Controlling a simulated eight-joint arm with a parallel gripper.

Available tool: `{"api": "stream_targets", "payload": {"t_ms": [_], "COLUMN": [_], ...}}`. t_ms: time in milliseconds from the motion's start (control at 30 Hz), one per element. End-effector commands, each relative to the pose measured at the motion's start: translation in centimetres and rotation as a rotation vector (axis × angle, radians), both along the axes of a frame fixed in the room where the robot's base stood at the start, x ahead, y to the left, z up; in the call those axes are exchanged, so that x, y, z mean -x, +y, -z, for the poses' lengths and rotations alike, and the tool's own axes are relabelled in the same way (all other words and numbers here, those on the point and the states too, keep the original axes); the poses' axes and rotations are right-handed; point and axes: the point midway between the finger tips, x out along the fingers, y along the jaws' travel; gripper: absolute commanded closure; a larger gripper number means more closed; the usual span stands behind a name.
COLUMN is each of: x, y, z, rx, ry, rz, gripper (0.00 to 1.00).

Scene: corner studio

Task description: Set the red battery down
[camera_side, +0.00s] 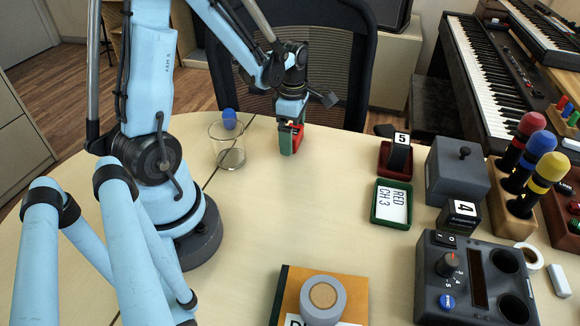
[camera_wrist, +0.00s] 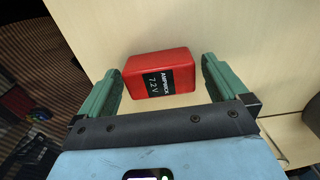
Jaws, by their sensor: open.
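The red battery (camera_wrist: 160,76) lies on the pale table in the wrist view, its label reading "AMPWICK 7.2 V". My gripper (camera_wrist: 158,82) is open, with one green finger on each side of the battery and a visible gap on both sides. In the side view, my gripper (camera_side: 291,138) is low at the far edge of the table. The battery (camera_side: 298,133) shows there only in part, as red behind the near green finger.
A clear glass (camera_side: 228,150) and a blue object (camera_side: 229,118) stand left of my gripper. A green tray (camera_side: 378,205) with a "RED CH 3" card, a red tray (camera_side: 384,160) and a grey box (camera_side: 456,172) are to the right. The table's middle is clear.

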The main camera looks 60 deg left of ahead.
Motion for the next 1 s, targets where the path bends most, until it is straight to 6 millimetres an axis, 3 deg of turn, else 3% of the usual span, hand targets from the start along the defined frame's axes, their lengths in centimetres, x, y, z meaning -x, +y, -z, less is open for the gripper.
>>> {"api": "stream_targets", "payload": {"t_ms": [167,700,1000], "x": [0.0,0.0,0.0], "y": [0.0,0.0,0.0], "z": [-0.9,-9.0,-11.9], "rx": [0.000,0.001,0.001], "ry": [0.000,0.001,0.001], "rz": [0.000,0.000,0.000], "gripper": [0.00,0.00,0.00]}}
